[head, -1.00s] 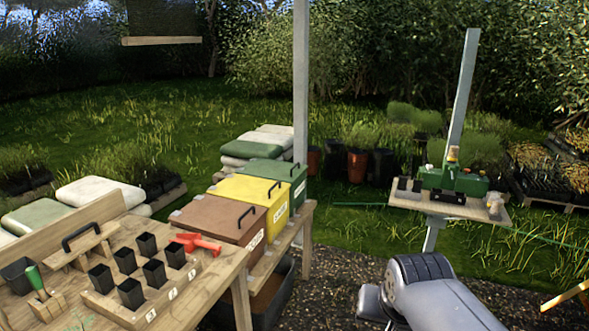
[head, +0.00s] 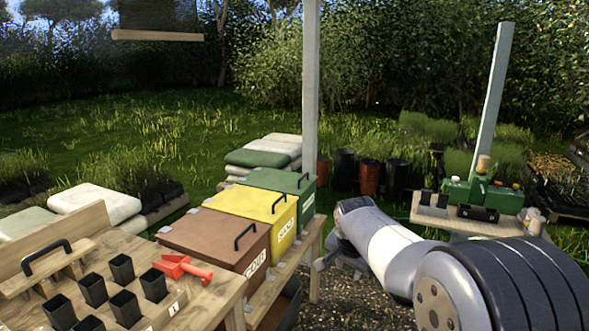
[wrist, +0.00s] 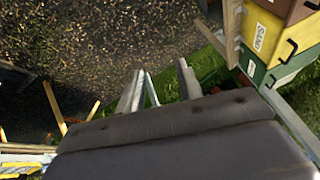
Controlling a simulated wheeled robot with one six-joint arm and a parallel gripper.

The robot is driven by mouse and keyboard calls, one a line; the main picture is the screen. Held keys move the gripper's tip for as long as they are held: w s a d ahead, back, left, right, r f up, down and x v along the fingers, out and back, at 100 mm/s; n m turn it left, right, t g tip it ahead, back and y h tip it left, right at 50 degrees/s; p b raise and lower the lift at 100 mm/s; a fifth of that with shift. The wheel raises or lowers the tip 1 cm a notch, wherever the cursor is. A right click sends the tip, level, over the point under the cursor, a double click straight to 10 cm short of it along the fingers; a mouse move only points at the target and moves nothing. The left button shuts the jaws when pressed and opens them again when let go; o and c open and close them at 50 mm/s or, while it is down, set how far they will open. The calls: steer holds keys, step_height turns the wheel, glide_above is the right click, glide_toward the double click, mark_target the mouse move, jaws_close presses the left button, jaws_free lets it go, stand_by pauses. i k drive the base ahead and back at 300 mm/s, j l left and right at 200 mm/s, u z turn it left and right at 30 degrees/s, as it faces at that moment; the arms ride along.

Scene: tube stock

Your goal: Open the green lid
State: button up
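The green lid (head: 277,180) lies closed on the green box, the farthest of the row of boxes in the head view. A black handle (head: 307,180) stands at its right edge. In the wrist view the green box (wrist: 257,69) shows at the right, beside the yellow one. My gripper (wrist: 158,82) has its two fingers apart with nothing between them, short of the boxes. In the head view my arm reaches in from the right, and its end is right of the boxes, apart from the lid. The fingers are hard to make out there.
The yellow box (head: 245,203) and brown box (head: 214,236) stand nearer on the same bench. A grey post (head: 311,110) rises just behind the green box. A workbench with black pots (head: 121,268) is at the left. A small table (head: 447,222) stands at the right.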

mark_target(293, 184)
steer(key=i+u, duration=0.1)
steer(key=i, duration=0.4)
steer(key=i+l, duration=0.15)
steer(key=i, duration=0.35)
steer(key=i+l+u, duration=0.15)
steer(key=i, duration=0.35)
steer(key=i+l, duration=0.1)
steer(key=i, duration=0.45)
steer(key=i+l+u, duration=0.15)
steer(key=i, duration=0.35)
